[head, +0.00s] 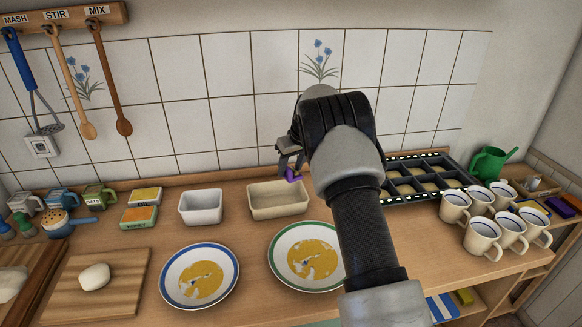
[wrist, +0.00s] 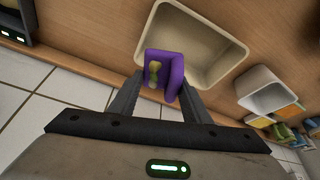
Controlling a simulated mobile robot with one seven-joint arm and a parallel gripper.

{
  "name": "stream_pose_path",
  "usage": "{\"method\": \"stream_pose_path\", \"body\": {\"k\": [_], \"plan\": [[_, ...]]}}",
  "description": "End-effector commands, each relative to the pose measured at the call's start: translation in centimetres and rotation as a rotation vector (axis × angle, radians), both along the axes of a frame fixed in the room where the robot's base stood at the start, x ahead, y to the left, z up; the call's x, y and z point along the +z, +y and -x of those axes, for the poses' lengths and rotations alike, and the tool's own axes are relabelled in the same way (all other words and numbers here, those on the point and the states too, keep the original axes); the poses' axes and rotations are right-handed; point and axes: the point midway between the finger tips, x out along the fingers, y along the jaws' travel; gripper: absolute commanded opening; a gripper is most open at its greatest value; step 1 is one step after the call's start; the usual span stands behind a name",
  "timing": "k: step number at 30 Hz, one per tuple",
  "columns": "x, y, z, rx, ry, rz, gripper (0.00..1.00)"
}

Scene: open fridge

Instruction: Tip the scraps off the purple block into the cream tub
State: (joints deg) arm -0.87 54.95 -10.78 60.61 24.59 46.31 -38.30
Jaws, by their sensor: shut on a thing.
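My gripper (wrist: 161,92) is shut on the purple block (wrist: 174,72), with a finger on each side of it. Yellowish scraps (wrist: 154,72) show on the block's left face in the wrist view. The cream tub (head: 278,208) stands on the counter below the block. In the wrist view the block overlaps the near-left rim of the tub (wrist: 228,66). What shows of the tub's inside looks empty. In the head view the block (head: 293,175) is a small purple patch above the tub's back edge, and my arm hides much of the gripper.
A white tub (head: 200,207) stands left of the cream tub. Two plates with yellow food, one blue-rimmed (head: 200,277) and one green-rimmed (head: 303,257), lie in front. A dark compartment tray (head: 420,178) and several mugs (head: 482,235) are at right. The tiled wall (head: 230,110) is close behind.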

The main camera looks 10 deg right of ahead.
Motion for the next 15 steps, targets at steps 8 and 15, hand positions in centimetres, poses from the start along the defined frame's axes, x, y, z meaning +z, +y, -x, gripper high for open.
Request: {"method": "stream_pose_path", "body": {"k": [8,15], "plan": [[-2.2,0.0,0.0,-0.001,0.002,0.0,0.25],[-3.8,-0.1,0.0,-0.001,-0.001,0.002,0.25]]}}
